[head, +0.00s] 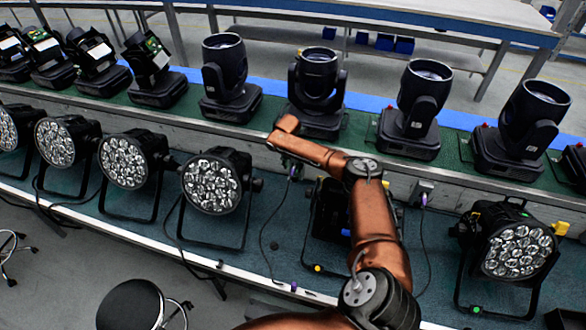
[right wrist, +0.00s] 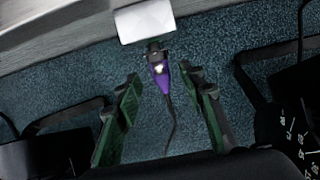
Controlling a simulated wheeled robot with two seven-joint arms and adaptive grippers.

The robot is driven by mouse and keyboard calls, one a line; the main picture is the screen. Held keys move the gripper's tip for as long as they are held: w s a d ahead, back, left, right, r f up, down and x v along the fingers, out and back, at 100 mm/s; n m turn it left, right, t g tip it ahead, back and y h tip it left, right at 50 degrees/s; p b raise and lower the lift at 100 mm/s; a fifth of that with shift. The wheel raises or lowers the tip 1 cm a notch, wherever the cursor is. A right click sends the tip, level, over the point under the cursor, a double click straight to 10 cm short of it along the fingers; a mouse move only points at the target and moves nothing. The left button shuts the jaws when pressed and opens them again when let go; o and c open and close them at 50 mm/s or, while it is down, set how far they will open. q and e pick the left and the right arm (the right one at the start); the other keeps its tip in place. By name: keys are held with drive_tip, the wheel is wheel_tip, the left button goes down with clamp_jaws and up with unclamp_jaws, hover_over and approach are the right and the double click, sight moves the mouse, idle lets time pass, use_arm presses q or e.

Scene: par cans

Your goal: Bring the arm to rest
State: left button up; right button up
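My right arm (head: 375,230) is copper-coloured and reaches from the bottom of the head view up over the lower bench. Its right gripper (head: 291,163) is small and partly hidden beneath the wrist there. In the right wrist view the right gripper (right wrist: 163,85) is open, with its two green-padded fingers apart. A purple plug (right wrist: 158,70) with a dark cable lies in line with the gap, apart from both fingers. The plug's upper end meets a white socket block (right wrist: 145,21). My left gripper is not in view.
Par cans (head: 211,183) stand along the lower green bench, with cables between them. Moving-head lights (head: 423,95) line the raised shelf behind. Another purple plug (head: 424,199) hangs right of my arm. A black stool (head: 130,304) stands in front at the left.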

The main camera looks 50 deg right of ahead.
drive_tip(key=v, duration=0.9)
drive_tip(key=shift+r, duration=0.35)
